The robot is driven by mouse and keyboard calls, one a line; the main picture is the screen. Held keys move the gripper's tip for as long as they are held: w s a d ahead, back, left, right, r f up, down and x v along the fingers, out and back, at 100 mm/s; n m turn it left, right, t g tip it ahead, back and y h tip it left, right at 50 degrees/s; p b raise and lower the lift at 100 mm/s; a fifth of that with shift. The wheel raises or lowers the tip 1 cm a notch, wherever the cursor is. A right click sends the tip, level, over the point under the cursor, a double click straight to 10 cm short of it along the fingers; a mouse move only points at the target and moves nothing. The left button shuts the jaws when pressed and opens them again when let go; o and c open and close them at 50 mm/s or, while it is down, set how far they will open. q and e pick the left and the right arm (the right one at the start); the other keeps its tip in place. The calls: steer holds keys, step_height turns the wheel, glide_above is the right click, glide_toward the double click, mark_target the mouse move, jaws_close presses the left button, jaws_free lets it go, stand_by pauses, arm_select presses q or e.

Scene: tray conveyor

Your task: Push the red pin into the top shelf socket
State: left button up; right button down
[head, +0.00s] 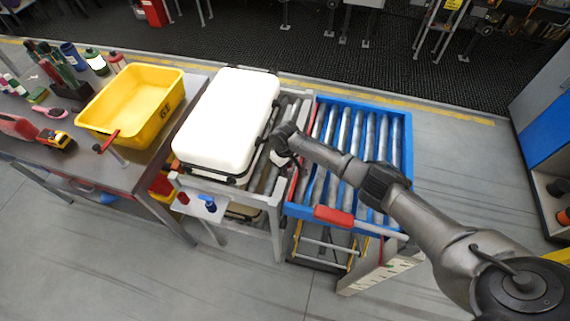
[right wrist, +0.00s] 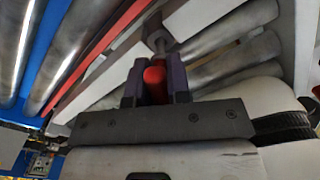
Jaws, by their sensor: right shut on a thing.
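My right gripper (right wrist: 155,80) is shut on a red pin (right wrist: 154,77), which sits between its two dark fingers in the right wrist view. A metal shaft with a wider head (right wrist: 158,42) shows just beyond the red part, close to a pale frame bar. I cannot tell whether it belongs to the pin or to a socket. In the head view my right arm reaches in from the right, and its hand (head: 283,145) is low between the white case (head: 228,115) and the blue-framed roller conveyor (head: 407,150). The pin is hidden there. My left gripper is not in view.
The white case lies on a grey roller stand (head: 275,200). A yellow bin (head: 160,77) stands on the workbench at left, beside a red-handled metal piece (head: 118,155) and several small tools. Open floor lies at right.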

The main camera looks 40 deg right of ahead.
steer(key=shift+f+b, duration=0.3)
steer(key=shift+f, duration=0.25)
steer(key=shift+f+b, duration=0.75)
steer(key=shift+f, duration=0.4)
steer(key=c, duration=1)
jaws_free()
steer(key=shift+r, duration=0.1)
step_height(320, 180, up, 12)
steer(key=shift+f+p, duration=0.1)
steer(key=shift+p, duration=0.75)
steer(key=shift+r, duration=0.95)
steer(key=shift+a, duration=0.1)
